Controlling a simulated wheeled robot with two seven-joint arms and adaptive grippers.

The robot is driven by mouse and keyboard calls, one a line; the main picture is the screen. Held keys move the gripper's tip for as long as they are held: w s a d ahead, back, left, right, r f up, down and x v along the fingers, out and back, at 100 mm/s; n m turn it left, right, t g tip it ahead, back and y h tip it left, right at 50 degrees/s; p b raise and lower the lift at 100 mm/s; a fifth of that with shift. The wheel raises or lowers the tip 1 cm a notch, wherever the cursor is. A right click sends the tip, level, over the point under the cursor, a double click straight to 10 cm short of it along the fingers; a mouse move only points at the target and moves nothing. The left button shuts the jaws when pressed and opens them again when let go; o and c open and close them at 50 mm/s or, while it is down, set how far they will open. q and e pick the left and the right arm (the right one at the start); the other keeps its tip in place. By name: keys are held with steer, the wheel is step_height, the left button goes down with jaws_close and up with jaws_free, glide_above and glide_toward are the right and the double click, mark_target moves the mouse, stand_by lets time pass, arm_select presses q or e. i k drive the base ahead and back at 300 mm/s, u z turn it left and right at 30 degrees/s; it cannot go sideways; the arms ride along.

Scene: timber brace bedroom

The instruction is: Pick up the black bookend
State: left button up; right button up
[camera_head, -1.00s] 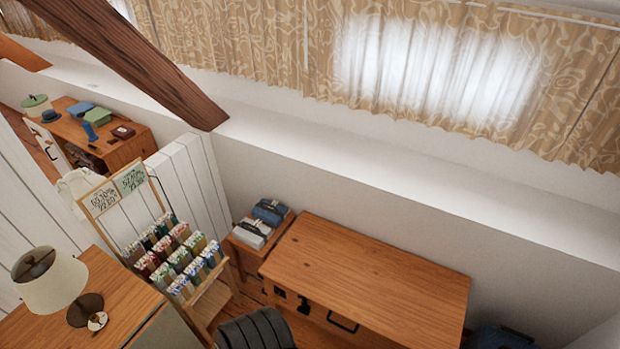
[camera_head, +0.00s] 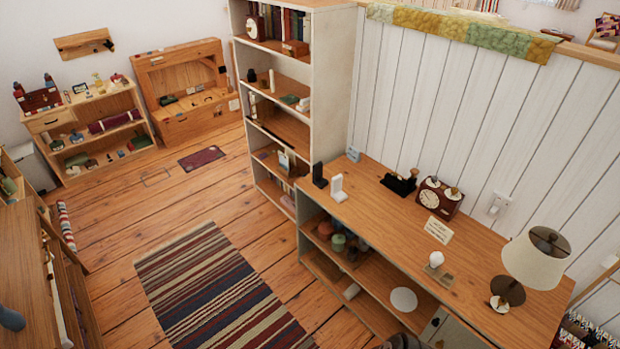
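A small black upright piece (camera_head: 319,175), which looks like the black bookend, stands at the left end of the wooden cabinet top (camera_head: 392,232). A similar white piece (camera_head: 338,188) stands just to its right. A low black object (camera_head: 398,183) lies farther right along the wall; its kind is hard to tell.
A brown clock (camera_head: 439,198), a small sign (camera_head: 438,230) and a lamp (camera_head: 535,258) stand on the cabinet. A tall bookshelf (camera_head: 330,85) rises at its left end. A striped rug (camera_head: 215,290) lies on open floor to the left.

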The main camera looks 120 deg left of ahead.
mark_target(319, 181)
steer(key=u, duration=2.1)
